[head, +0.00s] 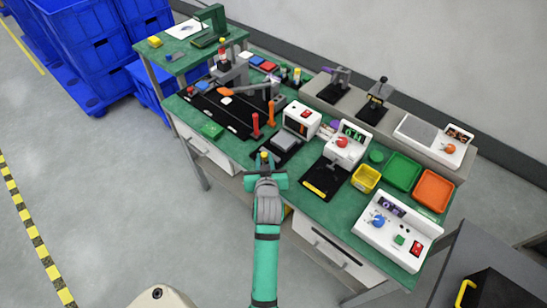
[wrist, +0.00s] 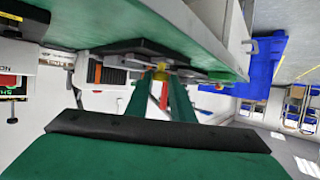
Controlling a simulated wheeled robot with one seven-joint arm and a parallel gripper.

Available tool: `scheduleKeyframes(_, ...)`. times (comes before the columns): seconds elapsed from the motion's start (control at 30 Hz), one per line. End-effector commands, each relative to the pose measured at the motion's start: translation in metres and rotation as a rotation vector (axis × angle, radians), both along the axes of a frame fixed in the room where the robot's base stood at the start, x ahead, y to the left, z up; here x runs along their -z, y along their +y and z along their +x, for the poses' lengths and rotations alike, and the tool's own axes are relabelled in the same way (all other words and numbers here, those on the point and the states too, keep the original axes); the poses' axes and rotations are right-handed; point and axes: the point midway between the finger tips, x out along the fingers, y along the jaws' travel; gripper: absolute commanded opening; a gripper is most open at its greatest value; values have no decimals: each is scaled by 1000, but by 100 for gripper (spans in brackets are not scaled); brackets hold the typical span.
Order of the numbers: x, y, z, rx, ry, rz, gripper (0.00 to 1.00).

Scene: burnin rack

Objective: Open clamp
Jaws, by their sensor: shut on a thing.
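My gripper (head: 265,174) is at the front edge of the green bench, with its green fingers shut on a small yellow-ended piece (head: 264,155). In the wrist view the two fingers (wrist: 160,85) converge on this yellow piece (wrist: 160,70). Most of it is hidden, so I cannot tell whether it is a clamp's handle. A red upright handle (head: 255,126) and an orange upright handle (head: 271,113) stand just behind, at the right end of a black plate (head: 212,110). They look like clamp levers, apart from my gripper.
A white box with a red switch (head: 301,119) and a dark-based white device (head: 345,150) stand right of my gripper. Yellow (head: 366,179), green (head: 402,171) and orange (head: 434,190) trays sit farther right. Blue crates (head: 90,50) stand at the left. Floor in front is clear.

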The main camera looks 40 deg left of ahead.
Motion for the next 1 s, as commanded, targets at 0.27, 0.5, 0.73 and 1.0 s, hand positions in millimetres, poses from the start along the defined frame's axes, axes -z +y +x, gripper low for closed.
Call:
scheduleKeyframes(0.27,3,3,-5,-10,9,-1,39)
scheduleKeyframes(0.5,2,2,-3,-6,5,0,39)
scheduleKeyframes(0.73,-5,-11,-14,-3,5,0,39)
scheduleKeyframes(1.0,-24,-44,-48,-4,7,0,39)
